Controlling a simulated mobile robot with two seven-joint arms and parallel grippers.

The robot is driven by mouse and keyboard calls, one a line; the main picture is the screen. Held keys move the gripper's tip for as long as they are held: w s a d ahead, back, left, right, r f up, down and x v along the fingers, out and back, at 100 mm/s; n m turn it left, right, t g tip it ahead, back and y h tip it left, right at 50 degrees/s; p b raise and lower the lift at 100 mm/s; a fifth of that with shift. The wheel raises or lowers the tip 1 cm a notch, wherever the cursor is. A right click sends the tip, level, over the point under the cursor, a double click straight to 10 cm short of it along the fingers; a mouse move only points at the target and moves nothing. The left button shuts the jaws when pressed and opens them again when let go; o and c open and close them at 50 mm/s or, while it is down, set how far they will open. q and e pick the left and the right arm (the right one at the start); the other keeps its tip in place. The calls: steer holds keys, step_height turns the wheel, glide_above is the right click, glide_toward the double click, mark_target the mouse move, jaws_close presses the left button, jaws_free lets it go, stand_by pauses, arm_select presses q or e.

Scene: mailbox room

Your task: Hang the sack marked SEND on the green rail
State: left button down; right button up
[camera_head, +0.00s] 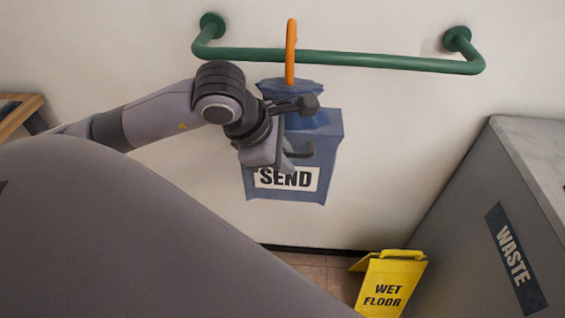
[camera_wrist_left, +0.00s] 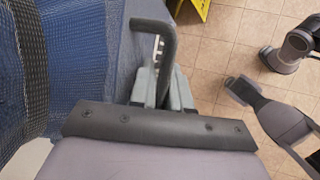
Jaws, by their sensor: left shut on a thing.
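The blue sack marked SEND (camera_head: 325,158) hangs upright in front of the wall, just below the green rail (camera_head: 350,59). An orange hook (camera_head: 291,50) rises from its gathered top and crosses in front of the rail, its top above it. I cannot tell whether the hook is around the rail or only in front of it. My left gripper (camera_head: 296,152) is shut on the sack's dark grey handle, at the front of the sack. In the left wrist view, the fingers (camera_wrist_left: 160,88) close on the bent handle (camera_wrist_left: 157,40), with blue sack fabric (camera_wrist_left: 75,65) beside them.
A grey WASTE bin (camera_head: 490,220) stands at the right. A yellow wet-floor sign (camera_head: 390,283) stands on the tiled floor below. A wooden-edged piece (camera_head: 20,115) is at the far left. The rail is bare right of the hook.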

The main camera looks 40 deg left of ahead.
arm_select(q)
steer(key=shift+w+a+r+p, duration=0.15)
steer(key=shift+w+a, duration=0.15)
steer(key=shift+w, duration=0.2)
steer(key=shift+w+a+f+p, duration=0.1)
steer(key=shift+w+a, duration=0.2)
steer(key=shift+w, duration=0.2)
steer(key=shift+w+a+r+p, duration=0.15)
steer(key=shift+w+a, duration=0.15)
steer(key=shift+w, duration=0.2)
step_height(320, 180, down, 3)
steer(key=b, duration=0.2)
steer(key=shift+r+b, duration=0.15)
steer(key=shift+b, duration=0.2)
steer(key=shift+f+b, duration=0.9)
steer(key=shift+b, duration=0.15)
arm_select(e)
steer(key=f, duration=0.2)
steer(key=shift+w+a+f, duration=0.2)
steer(key=shift+a+f, duration=0.1)
arm_select(q)
steer(key=c, duration=1)
jaws_free()
arm_select(e)
steer(key=shift+d, duration=0.1)
arm_select(q)
steer(key=shift+s+f, duration=0.1)
